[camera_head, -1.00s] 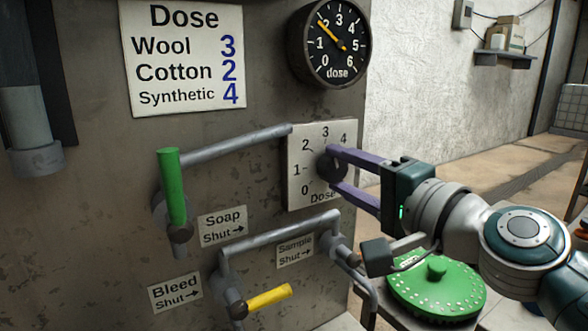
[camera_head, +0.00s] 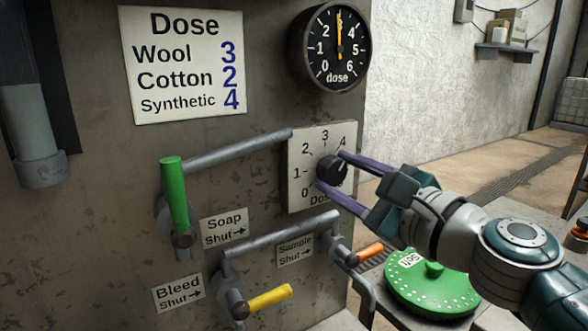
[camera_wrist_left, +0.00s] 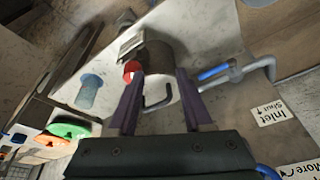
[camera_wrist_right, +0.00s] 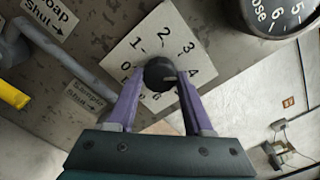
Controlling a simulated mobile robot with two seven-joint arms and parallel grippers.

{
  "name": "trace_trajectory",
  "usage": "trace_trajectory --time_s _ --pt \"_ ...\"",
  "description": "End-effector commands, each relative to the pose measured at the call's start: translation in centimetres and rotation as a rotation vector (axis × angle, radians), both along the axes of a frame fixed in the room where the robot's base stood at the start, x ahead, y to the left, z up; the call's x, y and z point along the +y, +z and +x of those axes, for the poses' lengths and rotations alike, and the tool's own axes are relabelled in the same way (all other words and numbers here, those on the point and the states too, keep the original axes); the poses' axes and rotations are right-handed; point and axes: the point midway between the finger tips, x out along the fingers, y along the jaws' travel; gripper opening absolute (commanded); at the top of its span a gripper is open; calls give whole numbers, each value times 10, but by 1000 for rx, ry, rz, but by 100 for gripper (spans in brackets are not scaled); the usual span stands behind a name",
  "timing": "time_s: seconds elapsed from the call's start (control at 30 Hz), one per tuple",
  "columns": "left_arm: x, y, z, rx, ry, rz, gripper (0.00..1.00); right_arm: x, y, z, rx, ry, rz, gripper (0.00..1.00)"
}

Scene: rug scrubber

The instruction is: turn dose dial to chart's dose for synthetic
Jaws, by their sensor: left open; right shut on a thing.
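The chart (camera_head: 184,65) on the panel gives Wool 3, Cotton 2, Synthetic 4. The round black dose gauge (camera_head: 330,47) at the upper right has its orange needle straight up at 3. Below it, the black dose knob (camera_head: 331,170) sits on a pale plate numbered from 0; the lower numbers are partly hidden. My right gripper (camera_head: 332,171) is shut on the knob, its purple fingers on either side. In the right wrist view, a small light mark on the knob (camera_wrist_right: 160,73) lies on the side toward the 4. My left gripper (camera_wrist_left: 161,74) is open and empty.
A green Soap lever (camera_head: 173,195), a yellow Bleed handle (camera_head: 270,296) and an orange Sample handle (camera_head: 369,251) stick out near the dial. A green perforated disc (camera_head: 432,285) lies lower right. A blue Inlet handle (camera_wrist_left: 214,72) shows in the left wrist view.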

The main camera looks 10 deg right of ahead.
Motion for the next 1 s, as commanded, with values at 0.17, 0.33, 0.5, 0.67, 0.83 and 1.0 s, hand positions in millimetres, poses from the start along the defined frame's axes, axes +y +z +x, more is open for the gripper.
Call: trace_trajectory --time_s 0.17,0.33,0.5,0.67,0.83,1.0 --pt "0 5 0 0 0 0 50 0 2 0 39 0 111 0" --pt "0 7 0 0 0 0 50 0 1 0 65 0 184 0" --pt "0 8 0 0 0 0 50 0 1 0 79 1 224 0" --pt "0 8 0 0 0 0 50 0 1 0 85 1 239 0" --pt "0 8 0 0 0 0 50 0 0 0 85 1 241 0" --pt "0 8 0 0 0 0 50 0 0 0 85 1 240 0"
